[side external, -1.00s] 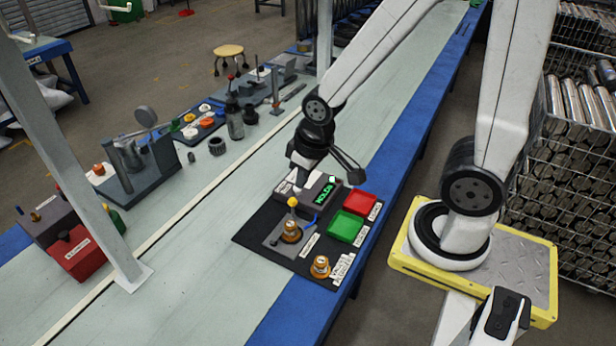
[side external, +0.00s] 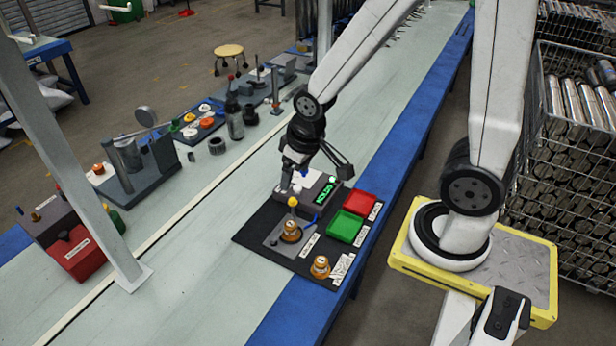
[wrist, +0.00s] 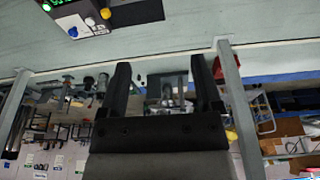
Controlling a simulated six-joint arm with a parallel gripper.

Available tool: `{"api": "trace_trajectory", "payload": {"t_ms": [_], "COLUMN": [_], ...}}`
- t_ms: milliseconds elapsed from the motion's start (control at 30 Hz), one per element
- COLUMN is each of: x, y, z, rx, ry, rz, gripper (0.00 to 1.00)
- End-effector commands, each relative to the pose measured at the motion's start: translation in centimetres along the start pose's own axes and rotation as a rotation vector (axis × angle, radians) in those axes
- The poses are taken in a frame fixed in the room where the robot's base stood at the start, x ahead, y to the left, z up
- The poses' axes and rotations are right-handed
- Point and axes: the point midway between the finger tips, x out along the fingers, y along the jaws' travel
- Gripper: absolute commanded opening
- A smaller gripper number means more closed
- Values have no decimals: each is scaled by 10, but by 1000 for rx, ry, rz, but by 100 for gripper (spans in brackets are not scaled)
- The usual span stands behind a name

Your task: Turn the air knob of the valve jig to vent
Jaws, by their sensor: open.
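The valve jig is on a black mat (side external: 256,238) on the bench. Its grey box (side external: 318,190) has a lit green display (side external: 324,190) that appears to read HOLD. In the wrist view, the box's panel (wrist: 88,22) carries a blue knob (wrist: 73,31), a white knob (wrist: 90,22) and a yellow knob (wrist: 106,13); I cannot tell which is the air knob or its setting. My gripper (side external: 291,181) is at the box's far left side, partly hiding it. In the wrist view, my gripper (wrist: 163,75) is open, with nothing between its fingers.
A brass fitting (side external: 291,231) with a yellow-topped post stands on the mat; another brass fitting (side external: 320,267) is near the front. A green tray (side external: 346,227) and a red tray (side external: 360,203) lie on the right. A grey post (side external: 85,170) rises at left.

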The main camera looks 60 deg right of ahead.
Motion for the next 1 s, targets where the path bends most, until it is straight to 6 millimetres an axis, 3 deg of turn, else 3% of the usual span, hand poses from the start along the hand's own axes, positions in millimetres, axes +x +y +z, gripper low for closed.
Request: {"api": "trace_trajectory", "payload": {"t_ms": [267,500,800,1000], "x": [32,70,127,169], "y": [38,83,149,196], "z": [-53,-95,-128,-137], "rx": [120,236,377,470], "ry": [18,40,69,88], "rz": [45,85,132,160], "gripper": [83,83,83,83]}}
